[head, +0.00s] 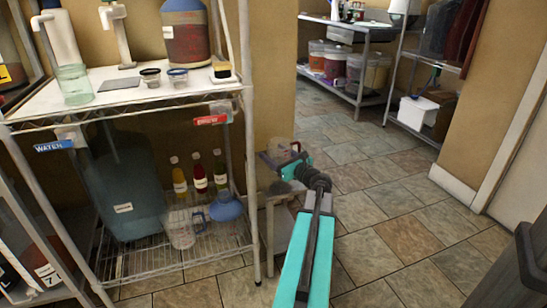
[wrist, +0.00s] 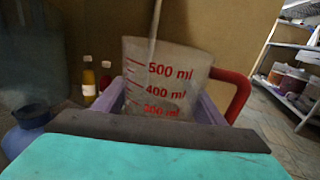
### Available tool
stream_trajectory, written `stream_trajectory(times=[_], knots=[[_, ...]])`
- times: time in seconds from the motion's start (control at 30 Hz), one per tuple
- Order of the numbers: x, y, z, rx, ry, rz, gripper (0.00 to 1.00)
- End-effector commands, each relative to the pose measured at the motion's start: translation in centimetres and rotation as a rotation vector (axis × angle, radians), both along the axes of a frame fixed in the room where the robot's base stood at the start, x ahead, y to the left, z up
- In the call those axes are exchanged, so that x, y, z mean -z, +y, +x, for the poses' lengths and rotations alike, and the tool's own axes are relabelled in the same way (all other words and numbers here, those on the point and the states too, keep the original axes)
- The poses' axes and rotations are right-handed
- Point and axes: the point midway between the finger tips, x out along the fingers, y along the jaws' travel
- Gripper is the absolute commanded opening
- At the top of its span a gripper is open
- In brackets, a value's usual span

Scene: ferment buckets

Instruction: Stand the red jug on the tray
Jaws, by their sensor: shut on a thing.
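The red jug (wrist: 165,75) is a clear measuring jug with red markings and a red handle on its right.
The small stand (head: 276,190) is beside the wire rack (head: 180,272). The wall is close behind. Open tiled floor lies to the right.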

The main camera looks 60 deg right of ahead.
Motion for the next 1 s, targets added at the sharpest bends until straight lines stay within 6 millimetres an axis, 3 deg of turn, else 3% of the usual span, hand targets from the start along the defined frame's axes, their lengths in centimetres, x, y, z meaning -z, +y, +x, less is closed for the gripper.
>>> stream_trajectory(times=[0.4, 1.0], knots=[[0.5, -3.8, 2.7, -0.001, -0.001, 0.0, 0.36], [0.5, -4.5, 3.3, -0.001, -0.001, 0.001, 0.36]])
